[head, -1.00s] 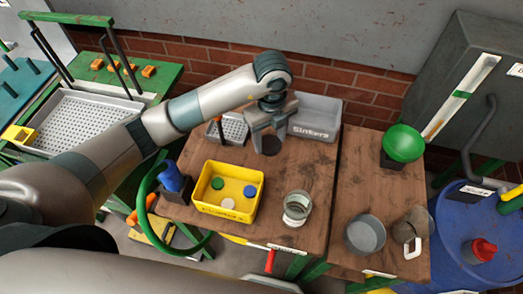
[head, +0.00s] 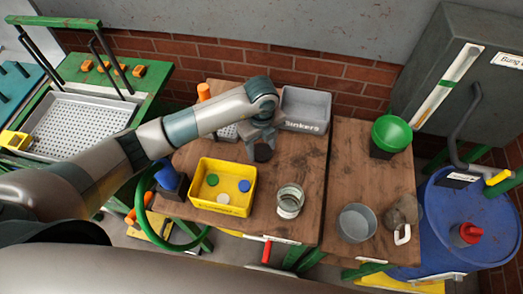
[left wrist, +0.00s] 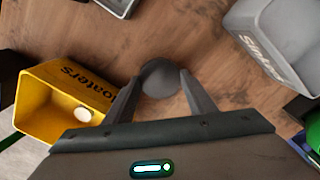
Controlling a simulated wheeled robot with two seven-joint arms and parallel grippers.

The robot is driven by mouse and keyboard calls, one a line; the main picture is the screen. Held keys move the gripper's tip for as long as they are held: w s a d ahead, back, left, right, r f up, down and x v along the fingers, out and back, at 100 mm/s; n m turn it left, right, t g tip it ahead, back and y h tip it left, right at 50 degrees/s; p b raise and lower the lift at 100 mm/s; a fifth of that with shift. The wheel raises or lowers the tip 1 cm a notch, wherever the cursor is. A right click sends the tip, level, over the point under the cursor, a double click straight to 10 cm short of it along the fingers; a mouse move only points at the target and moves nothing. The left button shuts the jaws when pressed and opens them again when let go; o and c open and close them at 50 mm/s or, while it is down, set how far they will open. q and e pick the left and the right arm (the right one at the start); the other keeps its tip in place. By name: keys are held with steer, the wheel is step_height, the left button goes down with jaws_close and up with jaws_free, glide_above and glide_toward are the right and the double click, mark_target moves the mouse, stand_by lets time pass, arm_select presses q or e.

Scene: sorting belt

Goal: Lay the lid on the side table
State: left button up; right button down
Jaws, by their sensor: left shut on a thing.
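My left gripper (head: 262,142) is shut on a dark round lid (head: 263,153), over the back middle of the brown wooden work table (head: 265,215). In the left wrist view the lid (left wrist: 160,78) sits between the fingertips, with wood beneath it. I cannot tell whether it touches the table. A glass jar (head: 290,201) stands nearer the table's front edge, apart from the gripper. A second wooden table (head: 345,175) adjoins on the right; it looks like the side table. My right gripper is not in view.
A yellow bin (head: 207,201) holds several coloured discs, left of the jar. A grey Sinkers bin (head: 304,125) stands behind the gripper. The right table carries a green bowl (head: 391,133), a grey pot (head: 356,223) and a jug (head: 402,212); its middle is bare.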

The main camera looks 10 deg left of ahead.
mark_target(262, 152)
arm_select(q)
step_height(262, 152, down, 3)
steer(key=shift+r+p, duration=0.2)
steer(key=shift+p, duration=0.2)
steer(key=shift+f, duration=0.25)
steer(key=o, duration=1)
steer(key=shift+r, duration=0.2)
steer(key=shift+r+b, duration=0.4)
steer(key=shift+r, duration=0.1)
step_height(262, 152, up, 11)
steer(key=b, duration=0.4)
